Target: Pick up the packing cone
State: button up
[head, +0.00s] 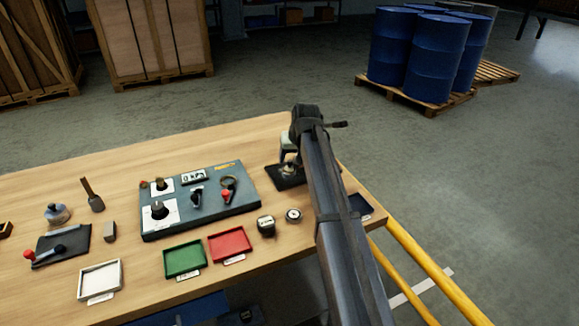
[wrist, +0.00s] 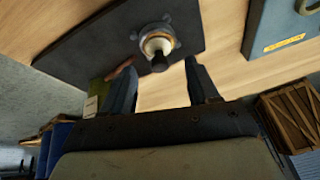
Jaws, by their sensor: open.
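In the wrist view a small round fitting (wrist: 157,42), pale and brass-coloured with a dark tip, stands on a grey flanged base on a dark plate (wrist: 85,52). It looks like the packing cone, but I cannot be sure. My gripper (wrist: 162,82) is open, with its two dark fingers apart below the fitting in the picture and nothing seen between them. The fitting's tip points towards the gap. In the head view my gripper (head: 289,148) is over the dark plate (head: 284,180) at the bench's right end, and my arm partly hides this spot.
A grey control panel (head: 180,217) stands left of the plate. Green (head: 185,259), red (head: 229,244) and white (head: 100,281) trays lie in front of it, with two small round gauges (head: 266,225) nearby. Blue drums (head: 438,60) stand on a pallet beyond the bench.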

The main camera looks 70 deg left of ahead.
aim_at(290, 161)
jog(key=shift+x, duration=1.55)
jog(key=shift+c, duration=0.3)
grip_shut()
